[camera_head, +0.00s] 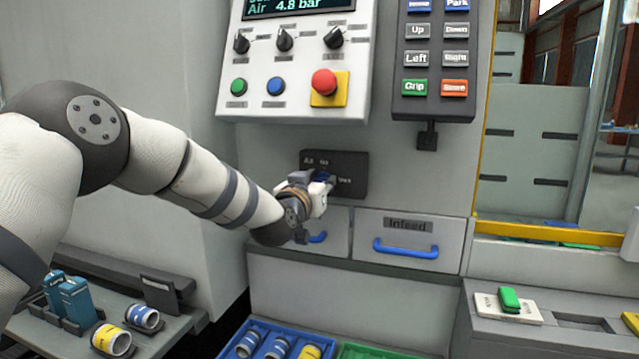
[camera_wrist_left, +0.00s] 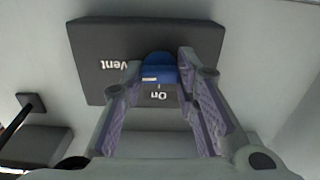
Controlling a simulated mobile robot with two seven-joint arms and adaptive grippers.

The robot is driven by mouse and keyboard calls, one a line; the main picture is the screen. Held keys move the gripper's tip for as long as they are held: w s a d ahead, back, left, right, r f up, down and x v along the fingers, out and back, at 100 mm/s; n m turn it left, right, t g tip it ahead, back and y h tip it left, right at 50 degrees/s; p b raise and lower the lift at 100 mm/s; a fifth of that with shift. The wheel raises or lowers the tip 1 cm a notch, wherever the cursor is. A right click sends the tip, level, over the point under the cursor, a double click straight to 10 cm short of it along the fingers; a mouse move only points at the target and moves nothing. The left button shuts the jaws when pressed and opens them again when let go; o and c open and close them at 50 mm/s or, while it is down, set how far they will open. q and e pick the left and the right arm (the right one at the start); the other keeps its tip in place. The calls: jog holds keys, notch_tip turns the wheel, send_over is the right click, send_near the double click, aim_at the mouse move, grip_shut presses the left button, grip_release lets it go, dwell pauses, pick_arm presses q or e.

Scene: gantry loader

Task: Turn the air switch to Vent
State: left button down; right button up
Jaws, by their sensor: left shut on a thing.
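The air switch is a dark plate (camera_head: 352,168) on the grey cabinet front, below the control panel. It carries the labels "On" and "Vent", with "Vent" on the right in the head view. Its blue knob (camera_wrist_left: 158,68) sits between the fingers of my left gripper (camera_wrist_left: 165,85), which is shut on it. The plate appears upside down in the left wrist view, with "Vent" left of the knob. A small white mark shows on the knob; I cannot tell which label it points at. My left gripper (camera_head: 322,186) partly covers the knob in the head view. My right gripper is out of view.
Above are a panel with knobs and a red stop button (camera_head: 324,82), and a keypad (camera_head: 436,60). Below are drawers with blue handles (camera_head: 405,250) and a blue tray (camera_head: 232,338) of cans. A green switch (camera_head: 509,299) is at lower right.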

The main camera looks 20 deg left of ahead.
pick_arm(q)
jog(key=shift+r+m, duration=0.1)
jog(key=shift+m, duration=0.2)
dwell(0.4)
jog(key=c, duration=1.2)
grip_release()
jog(key=shift+c, duration=0.2)
jog(key=s, duration=1.2)
jog(key=shift+a, duration=0.25)
